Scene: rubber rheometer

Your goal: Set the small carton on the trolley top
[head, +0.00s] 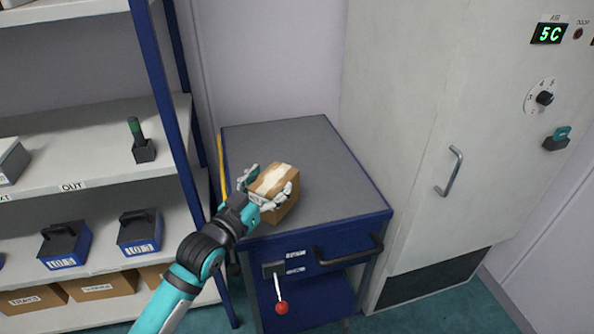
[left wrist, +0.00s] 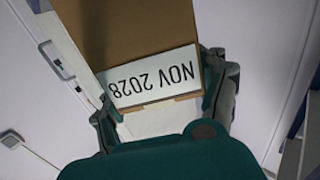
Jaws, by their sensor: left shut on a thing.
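The small carton (head: 274,187) is a brown box with a pale tape strip across its top. My left gripper (head: 267,191) is shut on it, with a finger on either side. The carton is over the front left part of the grey trolley top (head: 320,150); whether its underside touches the surface cannot be told. In the left wrist view the carton (left wrist: 130,28) shows between the fingers with a label reading "NOV 2028". The right gripper is not in view.
A shelf rack (head: 90,145) with blue boxes and cartons stands left of the trolley. A tall grey cabinet (head: 430,110) with a door handle stands at its right. The trolley's front has a black handle (head: 348,250) and a red-knobbed lever (head: 281,306). The back of the top is clear.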

